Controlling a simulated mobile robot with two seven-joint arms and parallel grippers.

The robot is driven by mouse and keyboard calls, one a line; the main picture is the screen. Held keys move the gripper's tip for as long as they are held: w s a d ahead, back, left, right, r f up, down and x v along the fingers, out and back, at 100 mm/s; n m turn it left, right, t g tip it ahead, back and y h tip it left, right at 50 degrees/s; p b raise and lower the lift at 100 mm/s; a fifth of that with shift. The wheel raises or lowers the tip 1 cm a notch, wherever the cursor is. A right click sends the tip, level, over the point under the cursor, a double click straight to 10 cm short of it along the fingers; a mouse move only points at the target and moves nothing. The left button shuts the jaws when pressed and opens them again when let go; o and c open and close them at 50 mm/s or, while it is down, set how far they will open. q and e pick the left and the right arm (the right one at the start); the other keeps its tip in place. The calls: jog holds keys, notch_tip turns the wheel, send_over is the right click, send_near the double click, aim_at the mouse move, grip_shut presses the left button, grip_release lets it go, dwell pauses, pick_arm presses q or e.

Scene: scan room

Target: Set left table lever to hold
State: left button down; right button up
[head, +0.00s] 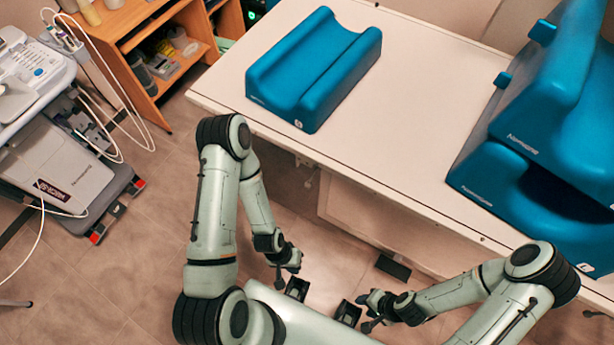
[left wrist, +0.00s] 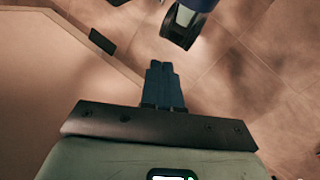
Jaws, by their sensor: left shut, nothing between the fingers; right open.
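The white table (head: 420,100) fills the upper middle and right of the head view, with its front edge running diagonally. A small fitting (head: 306,162) shows under that edge; I cannot tell if it is the lever. No lever or hold marking can be made out in either view. My left gripper (head: 281,278) is below and in front of the table edge, apart from it. In the left wrist view its two dark fingers (left wrist: 162,72) are shut together with nothing between them. My right gripper (head: 367,312) is open and empty, low in front of the table.
A blue cushion (head: 315,70) lies on the table, and larger blue pads (head: 540,150) stand at right. A black flat block (head: 393,267) is on the floor, also in the left wrist view (left wrist: 102,42). A medical cart (head: 60,170) and wooden shelf (head: 150,40) stand left, with open floor between.

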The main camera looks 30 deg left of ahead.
pick_arm(q)
jog(key=w+a+r+m+t+h+p, duration=0.1)
jog(key=w+a+r+m+t+p, duration=0.15)
jog(key=w+r+m, duration=0.4)
jog(key=w+a+r+m+t+h+p, duration=0.1)
jog(key=w+a+r+m+t, duration=0.25)
jog(key=w+r, duration=0.5)
jog(key=a+r+m+p, duration=0.1)
jog(key=a+r+m, duration=0.3)
jog(key=r+m, duration=0.3)
jog(key=a+r+m+g+p, duration=0.1)
jog(key=a+r+m, duration=0.2)
jog(key=r+m, duration=0.3)
jog(key=shift+s+a+r+m, duration=0.25)
jog(key=shift+a+r+m, duration=0.15)
jog(key=shift+r, duration=0.3)
pick_arm(e)
jog(key=w+r+t, duration=0.1)
jog(key=w+r, duration=0.6)
jog(key=r, duration=0.1)
